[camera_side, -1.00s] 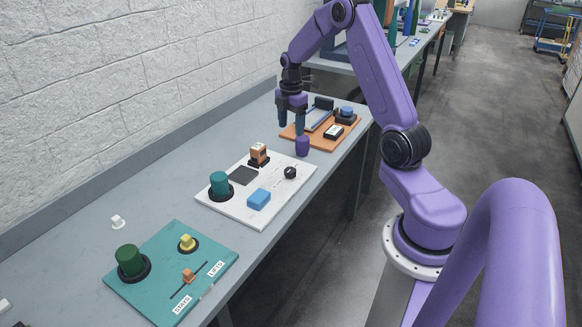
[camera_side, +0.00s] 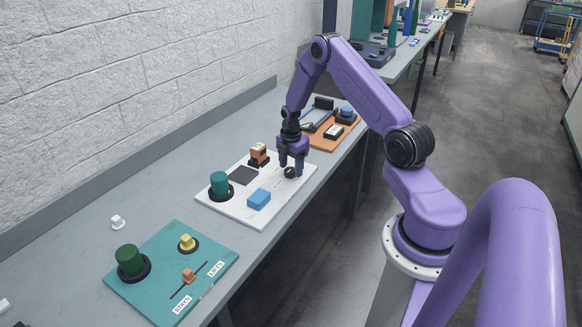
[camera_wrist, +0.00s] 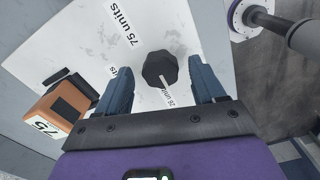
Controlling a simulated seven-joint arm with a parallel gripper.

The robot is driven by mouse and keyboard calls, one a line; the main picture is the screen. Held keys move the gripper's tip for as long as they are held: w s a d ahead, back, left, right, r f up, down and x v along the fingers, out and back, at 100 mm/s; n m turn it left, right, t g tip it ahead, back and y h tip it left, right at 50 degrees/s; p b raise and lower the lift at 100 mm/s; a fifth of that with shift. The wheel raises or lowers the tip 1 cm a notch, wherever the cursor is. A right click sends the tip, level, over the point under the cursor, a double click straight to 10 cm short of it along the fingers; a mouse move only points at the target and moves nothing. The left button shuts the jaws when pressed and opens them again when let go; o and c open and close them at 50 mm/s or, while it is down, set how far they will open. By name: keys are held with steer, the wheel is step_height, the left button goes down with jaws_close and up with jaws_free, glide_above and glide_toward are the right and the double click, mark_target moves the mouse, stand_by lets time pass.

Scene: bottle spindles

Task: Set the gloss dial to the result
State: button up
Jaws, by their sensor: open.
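The gloss dial (camera_side: 289,173) is a small dark knob on the white board (camera_side: 232,212). My gripper (camera_side: 291,168) is right over it, pointing down. In the wrist view the dial (camera_wrist: 160,67) is a black faceted knob between my two open fingers, with a gap on each side. A white pointer line runs from it down to the right, beside a label (camera_wrist: 169,97) that seems to read 25 or 26 units. Another label reads 75 units (camera_wrist: 122,25); a third is mostly hidden. The orange-brown readout block (camera_wrist: 58,105) shows 75; it also stands on the board in the side view (camera_side: 258,152).
The white board also holds a teal cylinder (camera_side: 219,183), a blue block (camera_side: 259,199) and a dark square pad (camera_side: 243,175). A teal board (camera_side: 218,258) with a green knob, yellow knob and slider lies nearer. An orange board (camera_side: 323,142) lies beyond my gripper.

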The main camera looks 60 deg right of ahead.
steer(key=shift+f, duration=0.35)
steer(key=c, duration=1.1)
steer(key=shift+o, duration=0.2)
